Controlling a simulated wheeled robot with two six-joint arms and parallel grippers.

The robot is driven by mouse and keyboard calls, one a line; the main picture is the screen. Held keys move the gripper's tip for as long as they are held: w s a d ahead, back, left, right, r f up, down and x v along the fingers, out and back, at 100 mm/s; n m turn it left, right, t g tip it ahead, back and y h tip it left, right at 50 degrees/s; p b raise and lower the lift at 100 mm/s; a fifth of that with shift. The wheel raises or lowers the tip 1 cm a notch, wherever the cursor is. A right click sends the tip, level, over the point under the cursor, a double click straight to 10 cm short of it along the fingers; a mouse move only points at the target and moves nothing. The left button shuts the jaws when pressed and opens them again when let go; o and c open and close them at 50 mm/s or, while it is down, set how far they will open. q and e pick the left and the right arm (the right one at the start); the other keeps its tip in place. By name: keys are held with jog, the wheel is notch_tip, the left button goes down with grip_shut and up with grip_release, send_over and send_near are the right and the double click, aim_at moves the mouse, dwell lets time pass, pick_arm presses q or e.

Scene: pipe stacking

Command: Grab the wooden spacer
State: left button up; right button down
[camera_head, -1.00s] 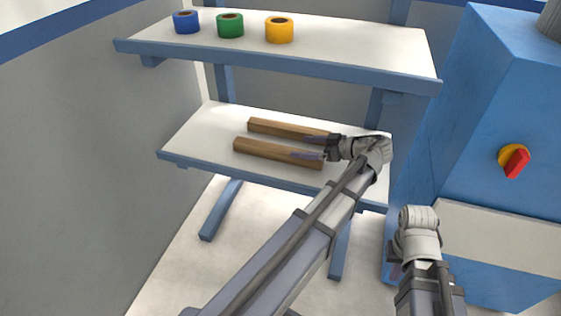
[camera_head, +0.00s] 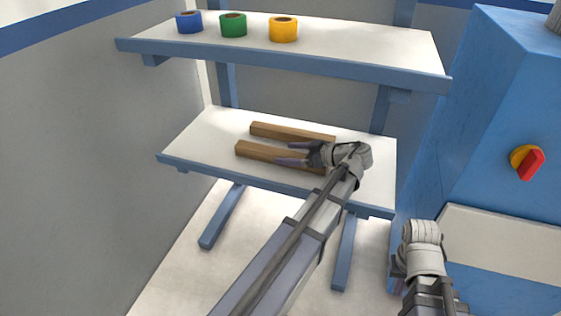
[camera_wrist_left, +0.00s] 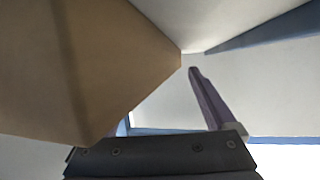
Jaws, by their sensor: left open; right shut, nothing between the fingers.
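Two long wooden spacers lie side by side on the lower shelf, a rear one (camera_head: 285,131) and a front one (camera_head: 258,151). My left gripper (camera_head: 284,154) is open, with its fingers pointing left at the front spacer. One finger shows over that spacer and the other by the gap between the two. In the left wrist view a wooden spacer (camera_wrist_left: 80,65) fills the left side, very close. My right gripper (camera_head: 397,270) is shut and empty at the lower right, away from the shelf.
The upper shelf (camera_head: 350,45) overhangs behind and holds blue (camera_head: 189,23), green (camera_head: 233,27) and yellow (camera_head: 284,31) tape rolls. A blue cabinet (camera_head: 490,110) with a red and yellow knob stands at the right. The lower shelf's left end is bare.

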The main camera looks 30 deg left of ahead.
pick_arm(q)
jog(key=shift+a+f, duration=0.15)
jog(key=shift+a, duration=0.35)
jog(key=shift+c, duration=0.3)
grip_shut()
